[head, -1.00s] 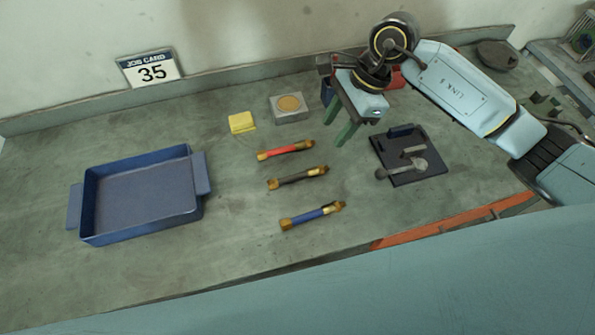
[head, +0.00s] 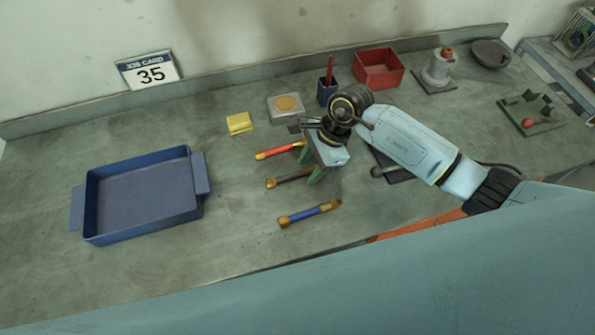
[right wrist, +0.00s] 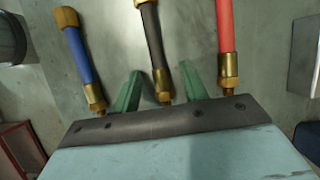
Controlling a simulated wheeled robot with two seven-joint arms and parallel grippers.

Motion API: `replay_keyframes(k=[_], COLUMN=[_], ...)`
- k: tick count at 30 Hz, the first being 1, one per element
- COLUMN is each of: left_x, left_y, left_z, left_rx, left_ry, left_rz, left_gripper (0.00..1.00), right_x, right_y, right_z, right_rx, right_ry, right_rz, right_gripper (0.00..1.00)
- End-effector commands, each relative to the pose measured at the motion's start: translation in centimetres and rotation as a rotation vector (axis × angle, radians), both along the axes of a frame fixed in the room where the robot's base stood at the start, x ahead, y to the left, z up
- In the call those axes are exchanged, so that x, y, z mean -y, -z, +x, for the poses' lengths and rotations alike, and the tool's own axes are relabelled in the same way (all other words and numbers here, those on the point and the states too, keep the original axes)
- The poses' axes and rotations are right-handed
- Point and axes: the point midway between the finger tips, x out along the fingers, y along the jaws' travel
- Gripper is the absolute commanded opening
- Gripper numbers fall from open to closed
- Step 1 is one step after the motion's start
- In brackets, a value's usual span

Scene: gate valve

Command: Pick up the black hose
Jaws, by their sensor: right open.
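The black hose (head: 288,178) lies on the bench between the red hose (head: 278,150) and the blue hose (head: 308,215). All have brass ends. My right gripper (head: 308,167) is open over the right end of the black hose and hides that end in the head view. In the right wrist view, the black hose (right wrist: 152,35) has its near brass end between my green fingers (right wrist: 159,86). The red hose (right wrist: 225,28) and blue hose (right wrist: 77,55) lie outside the fingers. I cannot tell the height left above the bench. My left gripper is not in view.
An empty blue tray (head: 140,197) stands at the left. The bench between tray and hoses is clear.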

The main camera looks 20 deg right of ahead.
Motion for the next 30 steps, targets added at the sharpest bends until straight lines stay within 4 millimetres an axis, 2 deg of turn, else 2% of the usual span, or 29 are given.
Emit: replay_keyframes(k=[7, 17, 26, 30], left_x=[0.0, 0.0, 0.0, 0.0], left_y=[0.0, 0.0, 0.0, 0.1], left_z=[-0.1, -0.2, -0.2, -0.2], left_rx=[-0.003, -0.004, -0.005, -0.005], left_ry=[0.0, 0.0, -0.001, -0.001], left_rz=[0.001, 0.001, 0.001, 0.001], left_gripper=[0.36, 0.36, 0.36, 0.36], right_x=[0.0, 0.0, 0.0, 0.0], right_y=[0.1, 0.1, -0.1, -1.7], right_z=[0.0, 0.0, 0.1, 0.2], right_rx=[0.001, 0.0, 0.002, 0.005], right_ry=[0.0, 0.0, 0.001, -0.001], right_rz=[-0.001, 0.0, 0.0, -0.001], right_gripper=[0.43, 0.0, 0.0, 0.0])
